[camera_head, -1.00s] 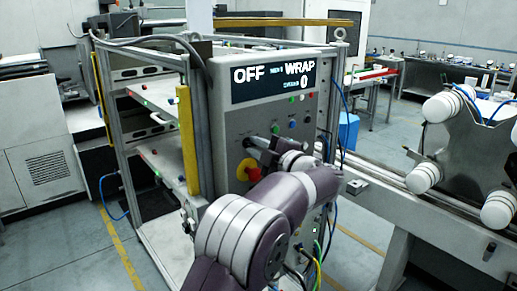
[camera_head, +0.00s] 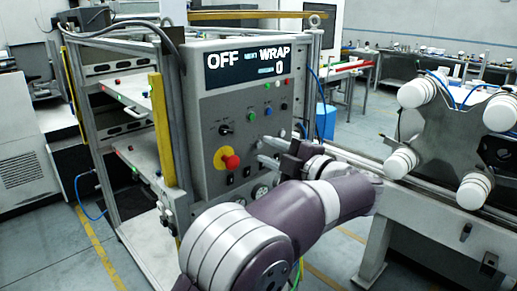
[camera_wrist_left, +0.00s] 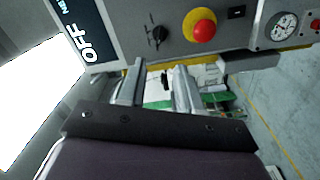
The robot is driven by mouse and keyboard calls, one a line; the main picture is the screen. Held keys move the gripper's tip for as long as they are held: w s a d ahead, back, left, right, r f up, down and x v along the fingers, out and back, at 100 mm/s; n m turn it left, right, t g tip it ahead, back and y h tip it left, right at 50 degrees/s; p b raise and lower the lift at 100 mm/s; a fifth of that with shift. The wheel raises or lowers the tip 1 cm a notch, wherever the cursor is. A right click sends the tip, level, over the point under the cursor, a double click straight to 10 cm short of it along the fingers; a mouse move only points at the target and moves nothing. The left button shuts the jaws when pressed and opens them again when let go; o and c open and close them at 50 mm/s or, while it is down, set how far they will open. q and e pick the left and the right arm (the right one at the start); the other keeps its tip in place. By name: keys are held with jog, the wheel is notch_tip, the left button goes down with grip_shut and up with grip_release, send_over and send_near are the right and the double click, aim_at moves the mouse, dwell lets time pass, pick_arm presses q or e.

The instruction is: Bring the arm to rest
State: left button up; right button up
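My left gripper (camera_head: 262,151) comes in low from the front, in front of the grey control panel (camera_head: 208,108). Its two fingers are apart with nothing between them. They point left, to the right of the red mushroom button (camera_head: 230,161) on its yellow base. In the left wrist view the open fingers (camera_wrist_left: 160,70) also show empty, with the panel's red button (camera_wrist_left: 204,28) and black rotary knob (camera_wrist_left: 158,36) beyond them. I cannot tell exactly how far the fingertips are from the panel. My right gripper is not in view.
The panel display (camera_head: 246,64) reads OFF, WRAP and 0. A metal frame with a yellow post (camera_head: 163,130) stands left of the panel. A conveyor rail (camera_head: 440,205) and a plate with white rollers (camera_head: 455,135) are at right. Open floor (camera_head: 60,260) lies at left.

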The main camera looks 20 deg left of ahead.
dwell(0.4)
pick_arm(q)
jog(key=w+d+f+m+t+h, duration=0.4)
jog(key=w+d+m+t+h, duration=0.5)
jog(key=m, duration=0.2)
jog(key=s+d+f+m+g+h+p, duration=0.1)
jog(key=s+d+f+m+g+h, duration=0.15)
jog(key=f+m+h, duration=0.35)
jog(key=s+d+f+m+g+h+p, duration=0.1)
jog(key=s+d+f+m+g+h, duration=0.2)
jog(key=f+m, duration=0.4)
jog(key=s+a+f+m+g+p, duration=0.1)
jog(key=s+f+g, duration=0.25)
jog(key=s, duration=0.45)
jog(key=s+a+f+m+g, duration=0.2)
jog(key=s+f, duration=0.3)
jog(key=s, duration=0.2)
jog(key=s+a+f+g+y+p, duration=0.1)
jog(key=s+a+g+p, duration=0.1)
jog(key=s+a, duration=0.5)
jog(key=s+g, duration=0.1)
jog(key=s, duration=0.3)
jog(key=shift+s, duration=0.15)
